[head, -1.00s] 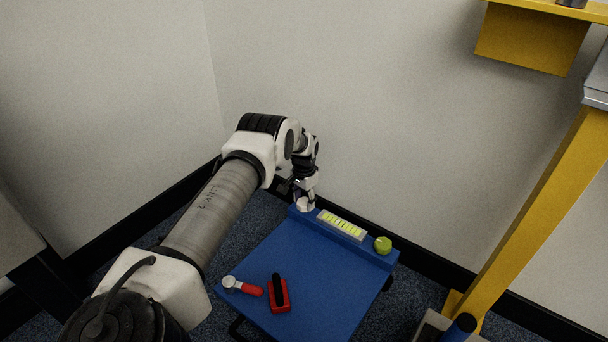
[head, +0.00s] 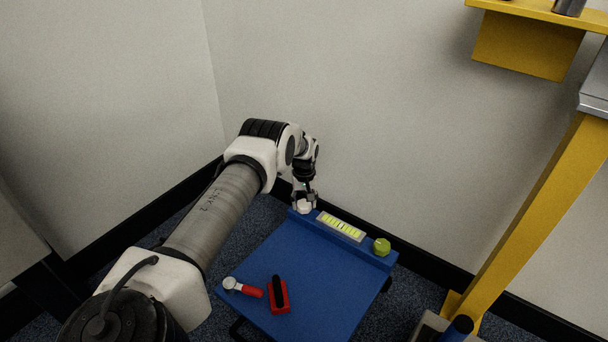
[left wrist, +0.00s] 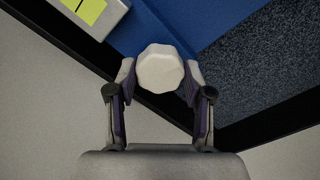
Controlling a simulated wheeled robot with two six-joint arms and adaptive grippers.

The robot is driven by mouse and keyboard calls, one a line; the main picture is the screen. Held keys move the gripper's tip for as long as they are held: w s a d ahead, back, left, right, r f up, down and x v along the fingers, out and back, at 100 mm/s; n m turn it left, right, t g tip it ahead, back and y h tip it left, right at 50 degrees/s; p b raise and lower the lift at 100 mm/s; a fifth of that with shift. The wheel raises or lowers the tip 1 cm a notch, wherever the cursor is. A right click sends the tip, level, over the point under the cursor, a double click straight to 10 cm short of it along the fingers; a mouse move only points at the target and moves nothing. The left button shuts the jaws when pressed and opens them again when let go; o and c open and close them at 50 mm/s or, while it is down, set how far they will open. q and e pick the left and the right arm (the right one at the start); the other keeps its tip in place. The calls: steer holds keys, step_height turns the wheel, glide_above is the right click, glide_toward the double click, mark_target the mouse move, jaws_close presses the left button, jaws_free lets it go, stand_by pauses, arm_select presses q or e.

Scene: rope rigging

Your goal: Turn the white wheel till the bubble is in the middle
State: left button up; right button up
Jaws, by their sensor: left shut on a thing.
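The white wheel (head: 304,206) is at the far left end of the blue table's raised back ledge. It also shows as a faceted white knob in the left wrist view (left wrist: 159,69). My left gripper (head: 303,200) comes down on it from above, and its fingers (left wrist: 159,82) are shut on the wheel from both sides. The level vial (head: 341,226), pale yellow-green with dark marks, sits right of the wheel on the ledge. The bubble is too small to make out. Only a corner of the vial shows in the left wrist view (left wrist: 90,8). My right gripper is not in view.
A green knob (head: 381,247) stands at the ledge's right end. A tool with a red handle (head: 251,291) and a red block with a black top (head: 279,295) lie on the blue table (head: 325,285). A yellow post (head: 530,220) rises at right; walls stand behind.

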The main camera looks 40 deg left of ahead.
mark_target(304, 204)
arm_select(q)
steer(key=shift+n, duration=1.1)
steer(key=o, duration=1.2)
steer(key=shift+f, duration=0.1)
steer(key=shift+c, duration=0.2)
step_height(304, 204, up, 12)
